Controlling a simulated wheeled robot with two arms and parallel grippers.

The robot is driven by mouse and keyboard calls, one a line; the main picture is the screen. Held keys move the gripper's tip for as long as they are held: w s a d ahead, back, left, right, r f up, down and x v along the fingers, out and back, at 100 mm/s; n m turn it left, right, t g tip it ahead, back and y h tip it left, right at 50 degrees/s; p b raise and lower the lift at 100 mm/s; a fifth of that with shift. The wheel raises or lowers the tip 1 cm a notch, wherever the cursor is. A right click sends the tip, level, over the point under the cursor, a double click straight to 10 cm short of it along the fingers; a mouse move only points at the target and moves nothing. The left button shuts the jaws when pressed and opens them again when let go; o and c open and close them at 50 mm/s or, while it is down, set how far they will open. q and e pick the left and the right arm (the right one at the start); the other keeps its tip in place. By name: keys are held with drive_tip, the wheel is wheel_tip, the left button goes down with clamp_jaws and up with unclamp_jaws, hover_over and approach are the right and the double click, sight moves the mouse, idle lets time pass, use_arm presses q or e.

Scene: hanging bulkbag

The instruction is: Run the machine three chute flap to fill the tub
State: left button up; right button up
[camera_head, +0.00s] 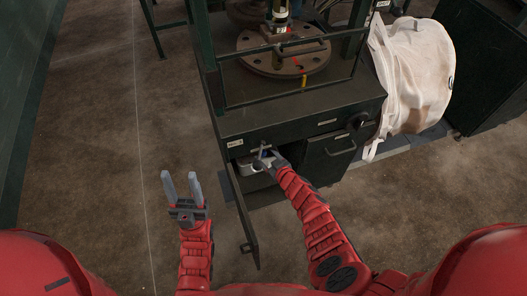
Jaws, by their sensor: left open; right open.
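The machine (300,118) is a dark green cabinet with a round flanged metal plate (283,52) on top. Its left door (241,215) stands open toward me. A light grey tub (246,168) shows partly inside the opening; my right gripper hides some of it, and its contents cannot be made out. A small metal piece, possibly the chute flap (261,149), sits at the top of the opening. My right gripper (265,155) is open at this piece; I cannot tell whether it touches it. My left gripper (181,185) is open and empty, left of the open door.
A white bulk bag (413,75) hangs at the machine's right side. A black knob (357,121) sticks out at the front right above a closed door (330,157). Another dark cabinet (489,65) stands at the far right. The concrete floor at left is clear.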

drive_tip(key=p+v, duration=0.2)
drive_tip(key=v, duration=1.3)
drive_tip(key=shift+w, duration=0.1)
idle(6.4)
